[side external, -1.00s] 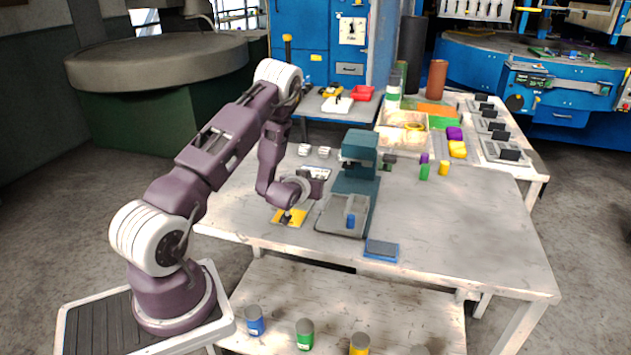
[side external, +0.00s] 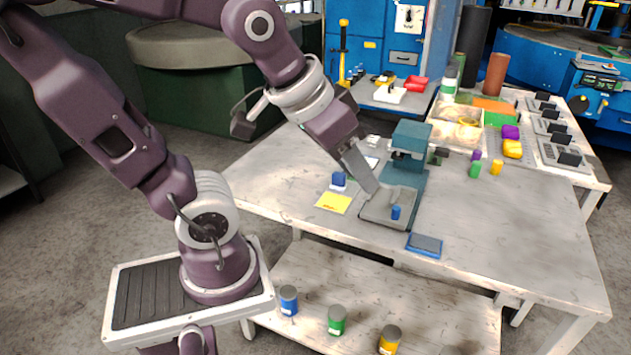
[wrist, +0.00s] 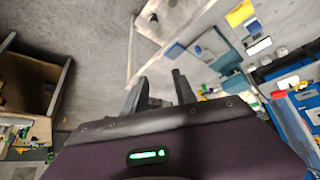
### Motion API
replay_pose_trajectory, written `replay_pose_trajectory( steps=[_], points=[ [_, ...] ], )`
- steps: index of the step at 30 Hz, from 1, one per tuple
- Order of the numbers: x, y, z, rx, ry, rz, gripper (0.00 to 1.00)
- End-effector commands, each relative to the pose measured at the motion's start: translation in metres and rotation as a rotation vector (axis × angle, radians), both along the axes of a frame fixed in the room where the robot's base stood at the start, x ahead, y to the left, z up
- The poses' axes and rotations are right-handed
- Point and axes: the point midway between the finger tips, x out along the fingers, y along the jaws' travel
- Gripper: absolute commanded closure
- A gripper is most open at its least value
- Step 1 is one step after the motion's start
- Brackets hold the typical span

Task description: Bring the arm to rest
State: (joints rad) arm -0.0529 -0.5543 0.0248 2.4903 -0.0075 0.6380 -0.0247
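My gripper (side external: 368,183) is raised, its hand tilted down to the right, and in the side view its fingers overlap the left edge of the teal press (side external: 410,150). In the wrist view my gripper (wrist: 158,90) has its two dark fingers apart with nothing between them. The table surface lies well beyond the fingertips there.
A blue pad (side external: 425,243) lies by the front edge, and a small blue cylinder (side external: 395,213) stands on the press's grey bed. Several jars stand on the lower shelf, including a green one (side external: 336,320). The table's right half (side external: 510,230) is mostly bare.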

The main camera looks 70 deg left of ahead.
Motion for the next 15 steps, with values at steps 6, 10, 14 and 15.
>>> replay_pose_trajectory(
  steps=[6, 10, 14, 15],
  points=[
    [-0.067, -0.015, -0.001, 0.030, 0.074, -0.102, 0.67],
    [-0.068, -0.016, -0.001, 0.031, 0.078, -0.102, 0.67],
    [-0.067, -0.015, -0.001, 0.030, 0.078, -0.101, 0.67],
    [-0.067, -0.015, -0.001, 0.030, 0.078, -0.101, 0.67]
  ],
)
